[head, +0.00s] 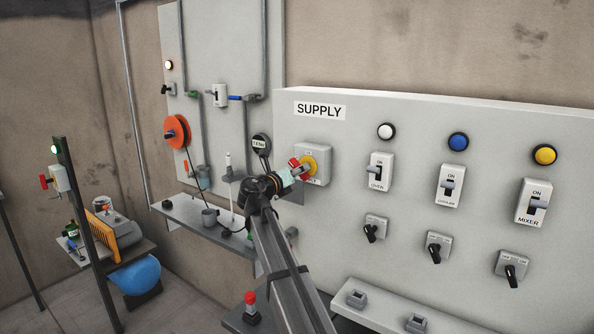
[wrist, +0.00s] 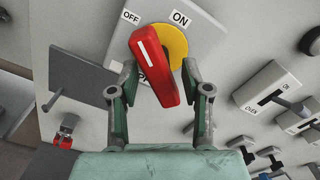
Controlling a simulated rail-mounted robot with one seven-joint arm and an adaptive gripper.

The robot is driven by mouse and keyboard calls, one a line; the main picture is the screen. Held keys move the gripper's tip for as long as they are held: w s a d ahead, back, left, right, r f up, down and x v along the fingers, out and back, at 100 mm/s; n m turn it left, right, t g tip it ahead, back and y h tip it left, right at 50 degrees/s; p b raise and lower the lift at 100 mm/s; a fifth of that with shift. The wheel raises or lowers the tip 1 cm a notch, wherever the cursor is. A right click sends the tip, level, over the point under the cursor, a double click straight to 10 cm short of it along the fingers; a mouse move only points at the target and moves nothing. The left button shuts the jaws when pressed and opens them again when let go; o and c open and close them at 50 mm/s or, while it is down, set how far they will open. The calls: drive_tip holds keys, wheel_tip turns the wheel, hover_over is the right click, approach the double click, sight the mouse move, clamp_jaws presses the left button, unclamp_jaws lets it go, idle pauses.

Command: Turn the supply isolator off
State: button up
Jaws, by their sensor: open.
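The supply isolator is a grey box (head: 323,158) under the SUPPLY sign at the left of the panel. Its red handle (wrist: 150,62) stands out from a yellow disc (wrist: 177,44). In the wrist view the white-striped end of the handle leans to the upper left, nearer the OFF label (wrist: 130,16) than the ON label (wrist: 181,19). My gripper (wrist: 160,88) is open, with one finger on each side of the handle. I cannot tell if either finger touches it. In the head view my gripper (head: 291,174) partly covers the isolator.
To the right are the oven switch (head: 379,178), another rocker switch (head: 450,186) and the mixer switch (head: 533,203), with lamps above and black rotary knobs below.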

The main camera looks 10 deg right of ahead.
drive_tip(key=m, duration=0.4)
drive_tip(key=shift+w+d, duration=0.1)
drive_tip(key=shift+w, duration=0.05)
drive_tip(key=shift+x, duration=1.6)
